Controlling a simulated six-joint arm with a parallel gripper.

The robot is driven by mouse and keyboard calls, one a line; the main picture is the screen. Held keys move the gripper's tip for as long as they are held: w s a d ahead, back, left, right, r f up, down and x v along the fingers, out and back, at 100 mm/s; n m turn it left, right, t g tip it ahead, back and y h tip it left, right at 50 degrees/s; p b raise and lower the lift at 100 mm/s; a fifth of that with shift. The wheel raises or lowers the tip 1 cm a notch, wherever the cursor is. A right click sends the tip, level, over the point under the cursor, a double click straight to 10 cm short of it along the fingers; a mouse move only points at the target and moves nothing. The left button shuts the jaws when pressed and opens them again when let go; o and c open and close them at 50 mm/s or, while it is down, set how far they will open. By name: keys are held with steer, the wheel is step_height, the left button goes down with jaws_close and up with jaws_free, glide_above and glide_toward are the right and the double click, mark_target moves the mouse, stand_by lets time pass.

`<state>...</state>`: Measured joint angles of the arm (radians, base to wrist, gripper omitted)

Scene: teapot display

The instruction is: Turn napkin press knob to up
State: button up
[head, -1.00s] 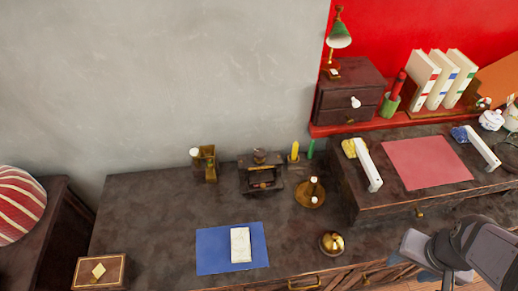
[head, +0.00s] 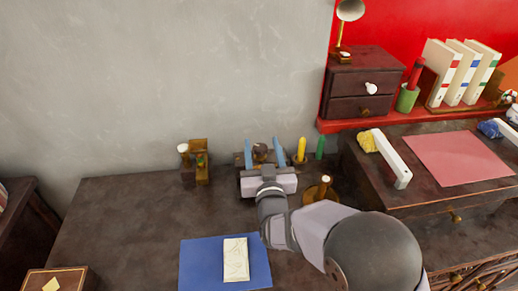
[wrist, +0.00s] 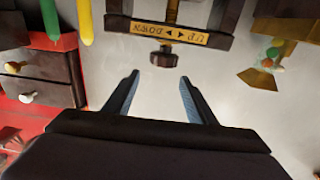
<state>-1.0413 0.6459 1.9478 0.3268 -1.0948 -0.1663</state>
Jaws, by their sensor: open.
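The napkin press (head: 240,160) is a dark wooden frame standing on the desk near the wall. Its round brown knob (head: 260,151) shows between my fingers in the head view. My gripper (head: 265,151) is open over the press, one blue finger on each side of the knob. In the wrist view the fingertips (wrist: 159,76) stop just short of the knob, with nothing between them. My gripper's body hides the press's front in the head view.
A brass piece with a white knob (head: 201,160) stands left of the press. Yellow (head: 301,150) and green (head: 320,147) sticks and a brass candle holder (head: 333,194) stand close on the right.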

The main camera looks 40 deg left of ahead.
mark_target(260, 143)
steer(key=shift+s+f+h, duration=0.2)
steer(key=shift+f+h, duration=0.1)
steer(key=shift+f, duration=1.1)
steer(key=shift+p+x, duration=0.4)
steer(key=shift+x, duration=3.2)
steer(key=shift+c, duration=0.6)
steer(key=c, duration=0.9)
